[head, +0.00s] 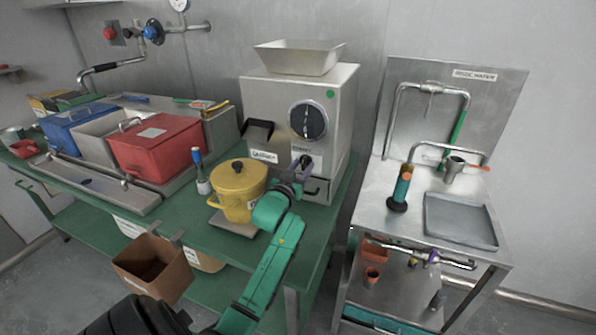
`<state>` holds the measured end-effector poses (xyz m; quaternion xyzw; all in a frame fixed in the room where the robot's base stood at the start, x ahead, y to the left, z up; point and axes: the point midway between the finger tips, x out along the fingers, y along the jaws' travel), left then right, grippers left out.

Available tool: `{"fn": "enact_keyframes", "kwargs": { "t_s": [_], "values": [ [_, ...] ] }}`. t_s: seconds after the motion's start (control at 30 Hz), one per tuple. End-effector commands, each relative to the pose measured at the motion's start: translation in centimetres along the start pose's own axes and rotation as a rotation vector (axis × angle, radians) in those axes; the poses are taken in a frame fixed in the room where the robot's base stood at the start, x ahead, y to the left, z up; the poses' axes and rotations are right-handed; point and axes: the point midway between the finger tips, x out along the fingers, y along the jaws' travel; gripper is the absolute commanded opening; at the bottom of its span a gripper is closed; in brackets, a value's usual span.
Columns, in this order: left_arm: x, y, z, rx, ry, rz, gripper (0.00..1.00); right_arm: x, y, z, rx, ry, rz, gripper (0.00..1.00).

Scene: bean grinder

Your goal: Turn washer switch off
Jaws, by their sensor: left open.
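My left gripper (304,168) is at the front of the grey grinder (257,93), just below its round black dial (308,120). It is open and small in the picture. I cannot tell whether it touches the grinder's front. The washer stand (382,208), a steel sink unit with a rinse water label, is to the right, apart from the gripper. A valve with a purple and yellow part (432,257) sits on the pipe under its top. I cannot tell which part is the washer switch. My right gripper is not in view.
A yellow pot (238,190) stands beside my left arm on the green bench (178,222). A red bin (158,150) and a blue bin (75,125) sit at left. A brown box (153,268) hangs at the bench front. A narrow gap separates the bench and washer stand.

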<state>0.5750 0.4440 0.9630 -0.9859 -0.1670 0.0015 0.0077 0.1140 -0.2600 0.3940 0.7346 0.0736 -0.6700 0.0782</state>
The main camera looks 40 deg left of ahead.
Motion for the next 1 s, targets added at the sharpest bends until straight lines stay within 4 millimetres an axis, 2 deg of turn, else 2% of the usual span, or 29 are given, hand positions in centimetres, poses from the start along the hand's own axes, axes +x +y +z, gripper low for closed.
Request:
{"fn": "enact_keyframes", "kwargs": {
  "t_s": [0.17, 0.4, 0.5, 0.6, 0.73, 1.0],
  "values": [
    [-2.4, 0.0, 0.2, 0.0, -0.002, 0.0, 0.45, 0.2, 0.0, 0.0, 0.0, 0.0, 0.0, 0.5],
    [-9.4, 0.0, 0.5, -0.001, -0.006, -0.001, 0.45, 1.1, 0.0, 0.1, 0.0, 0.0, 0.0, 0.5],
    [-12.0, -0.1, 0.3, 0.0, -0.005, -0.002, 0.45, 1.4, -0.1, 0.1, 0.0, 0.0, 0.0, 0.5],
    [-13.6, 0.0, 0.3, 0.0, -0.005, -0.001, 0.45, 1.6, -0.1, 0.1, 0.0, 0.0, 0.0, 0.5],
    [-14.4, 0.0, 0.1, 0.001, -0.002, -0.001, 0.45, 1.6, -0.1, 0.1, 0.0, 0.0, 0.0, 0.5],
    [-14.4, 0.0, 0.1, 0.0, -0.002, 0.0, 0.45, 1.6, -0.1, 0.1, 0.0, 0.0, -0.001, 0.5]
  ]
}}
